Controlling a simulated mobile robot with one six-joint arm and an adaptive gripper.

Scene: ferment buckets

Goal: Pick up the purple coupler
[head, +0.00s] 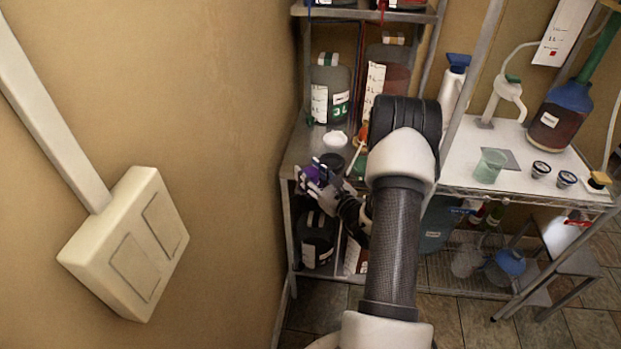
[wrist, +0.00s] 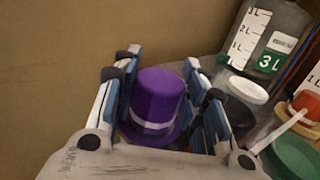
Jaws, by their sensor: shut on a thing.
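The purple coupler (wrist: 157,98) shows in the wrist view as a hat-shaped piece with a wide rim and a pale band. It sits between the fingers of my gripper (wrist: 160,105), which is shut on it. In the head view the purple coupler (head: 313,173) is a small purple patch at the left front corner of the shelf. My gripper (head: 325,180) is around it there, and my arm hides part of the shelf behind. Whether the coupler touches the shelf cannot be told.
A dark jug marked 3 L (head: 330,90) stands behind. A white lid (head: 335,139) and a dark round cup (head: 332,161) are close by. The wall (head: 230,120) is near on the left. A white worktop (head: 520,180) with a green beaker (head: 489,165) lies at right.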

